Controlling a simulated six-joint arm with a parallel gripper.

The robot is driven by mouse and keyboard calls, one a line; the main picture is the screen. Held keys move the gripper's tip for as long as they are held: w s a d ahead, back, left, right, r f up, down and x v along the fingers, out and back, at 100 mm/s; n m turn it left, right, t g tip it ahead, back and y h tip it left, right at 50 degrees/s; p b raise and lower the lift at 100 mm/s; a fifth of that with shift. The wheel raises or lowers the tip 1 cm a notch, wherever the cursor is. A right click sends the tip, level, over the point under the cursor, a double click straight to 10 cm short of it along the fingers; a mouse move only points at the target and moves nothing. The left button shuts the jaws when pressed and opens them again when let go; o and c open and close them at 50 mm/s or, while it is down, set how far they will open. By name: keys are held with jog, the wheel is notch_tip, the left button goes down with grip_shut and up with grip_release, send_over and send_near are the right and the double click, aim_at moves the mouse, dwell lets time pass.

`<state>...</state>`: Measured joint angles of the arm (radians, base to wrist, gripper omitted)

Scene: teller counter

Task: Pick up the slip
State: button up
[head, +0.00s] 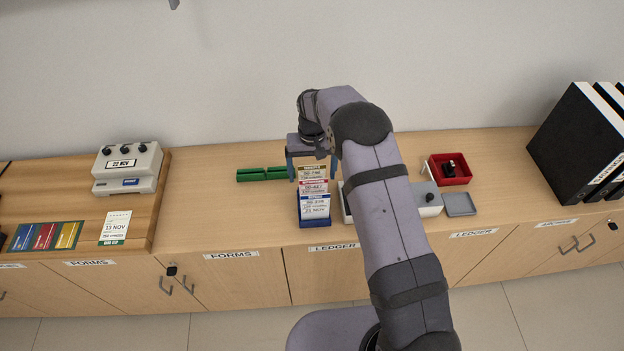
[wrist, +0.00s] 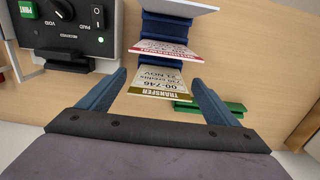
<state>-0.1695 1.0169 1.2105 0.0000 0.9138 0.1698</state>
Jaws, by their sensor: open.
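Several slips stand in a blue stepped rack (head: 314,222) on the counter. The rearmost is a brown-headed TRANSFER slip (head: 312,173), marked 00-746; it also shows in the wrist view (wrist: 162,82). In front of it are a red-headed slip (head: 313,186) and a blue-headed slip (head: 315,207). Another slip (head: 115,227) with a green foot lies at the left on a wooden board. My gripper (head: 312,160) is open above the back of the rack. In the wrist view its fingers (wrist: 160,76) are on either side of the TRANSFER slip, with gaps showing.
A green holder (head: 262,174) lies just left of the rack. A knobbed grey device (head: 426,198), partly behind my arm, stands to the right, with a red tray (head: 450,180) and grey pad (head: 460,204). A dated machine (head: 128,168) is at left, black binders (head: 575,140) at right.

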jog(key=c, duration=1.1)
jog(key=shift+r, duration=0.15)
